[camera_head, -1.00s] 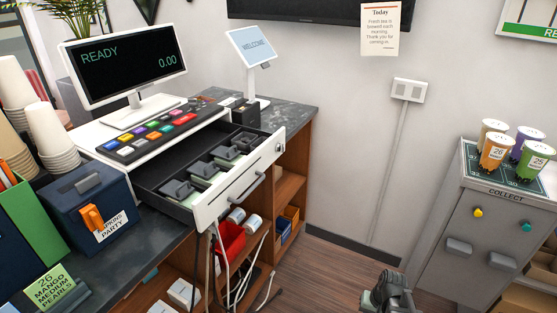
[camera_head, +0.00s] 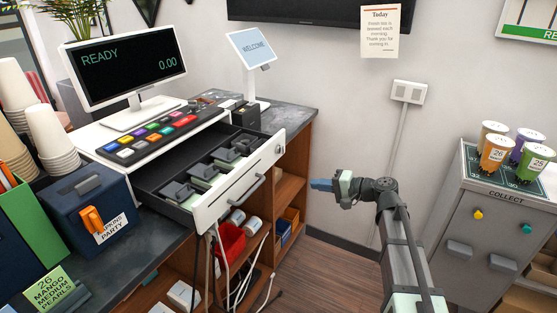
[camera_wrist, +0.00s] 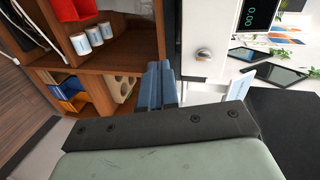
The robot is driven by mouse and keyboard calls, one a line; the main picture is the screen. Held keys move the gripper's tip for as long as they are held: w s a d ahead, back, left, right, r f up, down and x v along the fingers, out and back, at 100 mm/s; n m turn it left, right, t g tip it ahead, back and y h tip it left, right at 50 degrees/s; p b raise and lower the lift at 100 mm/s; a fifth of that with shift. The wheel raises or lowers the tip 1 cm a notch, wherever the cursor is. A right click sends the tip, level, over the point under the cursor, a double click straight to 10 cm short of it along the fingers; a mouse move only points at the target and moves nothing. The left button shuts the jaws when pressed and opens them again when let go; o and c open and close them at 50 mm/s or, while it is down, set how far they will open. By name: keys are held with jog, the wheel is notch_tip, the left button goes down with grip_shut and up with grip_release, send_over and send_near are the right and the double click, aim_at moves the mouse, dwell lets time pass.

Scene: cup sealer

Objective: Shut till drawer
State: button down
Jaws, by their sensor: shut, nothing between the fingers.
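The till drawer (camera_head: 238,190) stands pulled out from under the till, with its white front, long bar handle and round lock facing right. Its black tray with several grey clips shows inside. My gripper (camera_head: 314,185) is to the right of the drawer front, apart from it, with blue fingers shut and empty, pointing left. In the wrist view the blue fingertips (camera_wrist: 160,72) are seen beside the white drawer front (camera_wrist: 204,75), with its metal lock (camera_wrist: 204,53) near them. The gap between fingers and front is hard to judge there.
The till screen (camera_head: 122,70) and coloured keypad (camera_head: 155,134) sit above the drawer. Shelves below hold a red bin (camera_head: 230,244) and white rolls; cables hang under the drawer. A grey collect stand (camera_head: 485,225) with cups is at right. Floor between is clear.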

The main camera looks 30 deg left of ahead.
notch_tip(320, 180, up, 4)
jog(key=m+y, duration=0.1)
jog(key=y, duration=0.2)
send_near(270, 156)
jog(key=a, duration=0.6)
jog(key=shift+a, duration=0.4)
jog(key=shift+a, duration=0.1)
